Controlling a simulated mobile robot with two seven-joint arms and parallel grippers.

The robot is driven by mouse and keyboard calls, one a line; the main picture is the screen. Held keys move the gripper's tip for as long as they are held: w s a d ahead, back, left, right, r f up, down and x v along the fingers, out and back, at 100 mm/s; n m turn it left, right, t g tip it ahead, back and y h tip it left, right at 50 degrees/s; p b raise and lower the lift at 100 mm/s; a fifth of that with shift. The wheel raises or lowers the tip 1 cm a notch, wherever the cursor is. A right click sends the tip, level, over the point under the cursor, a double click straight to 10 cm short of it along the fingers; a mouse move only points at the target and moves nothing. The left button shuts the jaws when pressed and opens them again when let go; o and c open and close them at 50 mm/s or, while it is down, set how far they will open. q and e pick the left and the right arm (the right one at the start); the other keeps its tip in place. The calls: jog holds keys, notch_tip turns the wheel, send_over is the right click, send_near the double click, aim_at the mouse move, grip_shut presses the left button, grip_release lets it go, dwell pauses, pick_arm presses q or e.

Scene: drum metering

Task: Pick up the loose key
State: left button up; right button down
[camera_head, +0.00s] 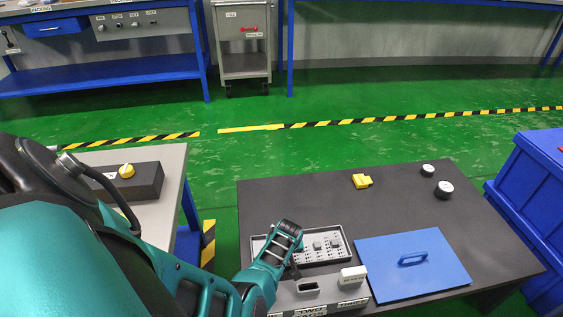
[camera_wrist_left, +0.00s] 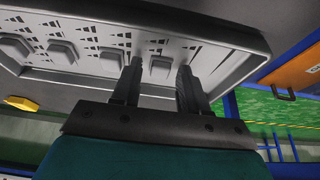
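A grey tray (camera_head: 340,252) with a dotted floor holds small grey blocks (camera_head: 318,245). In the left wrist view the tray (camera_wrist_left: 215,60) shows several such blocks in a row. My left gripper (camera_wrist_left: 158,78) is at the tray's near wall, its two dark fingers apart. One grey block (camera_wrist_left: 160,68) shows between the fingers, with no clear contact. In the head view my left arm covers the tray's left part. I cannot tell which block is the loose key. A pale labelled block (camera_head: 353,275) stands on the grey slotted box (camera_head: 320,297) in front. My right gripper is out of view.
A blue panel with a handle (camera_head: 413,258) lies right of the tray. A yellow piece (camera_head: 362,181) and two white-topped dark cylinders (camera_head: 444,188) sit farther back. Blue crates (camera_head: 530,190) stand at the right. The dark table's back middle (camera_head: 300,200) is clear.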

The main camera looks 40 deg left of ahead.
pick_arm(q)
grip_shut()
jog(key=shift+r, duration=0.1)
